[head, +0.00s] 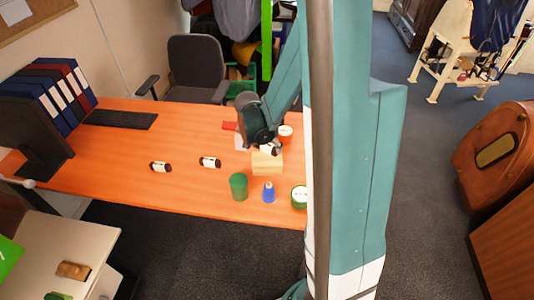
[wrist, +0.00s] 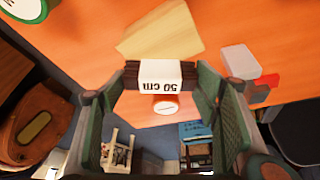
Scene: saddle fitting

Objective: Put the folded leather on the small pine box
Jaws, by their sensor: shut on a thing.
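In the head view the held leather (head: 269,150) shows at the back edge of the small pine box, under my gripper (head: 264,146). The pine box (head: 266,164) is a pale yellow block on the orange table; it also shows in the wrist view (wrist: 160,33) beyond the leather. I cannot tell whether leather and box touch. Two similar dark rolls with white labels, one in the middle (head: 210,162) and one further left (head: 161,167), lie on the table.
A green cup (head: 238,187), a blue bottle (head: 268,193) and a white-topped green jar (head: 299,197) stand in front of the box. An orange pot with a white top (head: 286,132), a white block (wrist: 240,61) and a red item (head: 230,126) are behind it. The table's left middle is mostly clear.

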